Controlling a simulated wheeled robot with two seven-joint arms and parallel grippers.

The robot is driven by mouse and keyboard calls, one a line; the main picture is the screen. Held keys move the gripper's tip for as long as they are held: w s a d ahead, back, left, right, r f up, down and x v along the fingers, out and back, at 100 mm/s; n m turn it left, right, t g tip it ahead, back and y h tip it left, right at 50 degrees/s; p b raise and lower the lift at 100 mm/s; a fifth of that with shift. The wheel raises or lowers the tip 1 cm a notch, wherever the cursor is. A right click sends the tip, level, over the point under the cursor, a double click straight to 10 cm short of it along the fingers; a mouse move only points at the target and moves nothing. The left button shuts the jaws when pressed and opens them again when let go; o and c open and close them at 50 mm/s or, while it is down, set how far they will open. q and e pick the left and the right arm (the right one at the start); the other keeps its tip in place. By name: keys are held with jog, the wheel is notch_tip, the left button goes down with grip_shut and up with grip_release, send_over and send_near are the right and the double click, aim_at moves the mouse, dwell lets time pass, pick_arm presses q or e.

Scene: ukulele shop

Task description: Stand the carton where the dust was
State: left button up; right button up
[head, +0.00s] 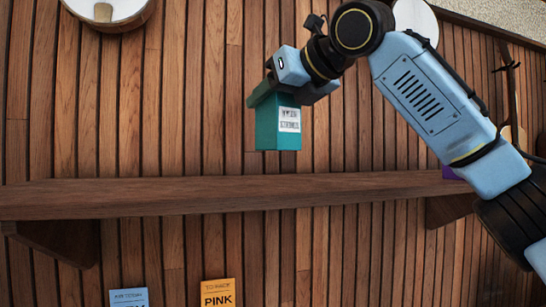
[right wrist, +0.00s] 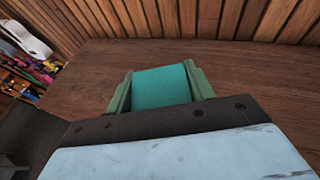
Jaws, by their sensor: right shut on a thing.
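The teal carton (head: 277,132) with a white label hangs upright below my right gripper (head: 270,96), in front of the slatted wall. The green fingers are shut on its upper part. In the right wrist view the carton's teal top (right wrist: 160,84) lies between the two fingers. The carton's lower edge appears above the wooden shelf (head: 150,195), with wall slats showing between them in the head view. The shelf's top surface shows in the right wrist view (right wrist: 255,82). No dust can be made out in either view. My left gripper is not in view.
A purple thing (head: 451,173) shows at the shelf's right, partly behind my right arm. Round instrument bodies (head: 108,12) hang on the wall above. A blue box (head: 129,298) and an orange one (head: 218,292) stand below the shelf. The shelf's left stretch looks clear.

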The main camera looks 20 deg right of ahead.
aim_at(275, 135)
notch_tip(275, 135, down, 2)
jog(key=shift+s+d+f, duration=0.1)
jog(key=shift+d+f, duration=0.05)
jog(key=shift+f, duration=0.05)
notch_tip(275, 135, down, 4)
jog(key=shift+r+b, duration=0.1)
jog(key=shift+b, duration=0.2)
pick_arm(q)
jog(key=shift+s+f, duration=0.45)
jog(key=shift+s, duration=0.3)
pick_arm(e)
jog(key=o, duration=1)
jog(key=shift+f, duration=0.2)
jog(key=shift+r, duration=0.2)
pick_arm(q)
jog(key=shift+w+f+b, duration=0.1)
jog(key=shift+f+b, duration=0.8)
pick_arm(e)
jog(key=v, duration=1.1)
jog(key=shift+s+d, duration=0.25)
jog(key=shift+s, duration=0.05)
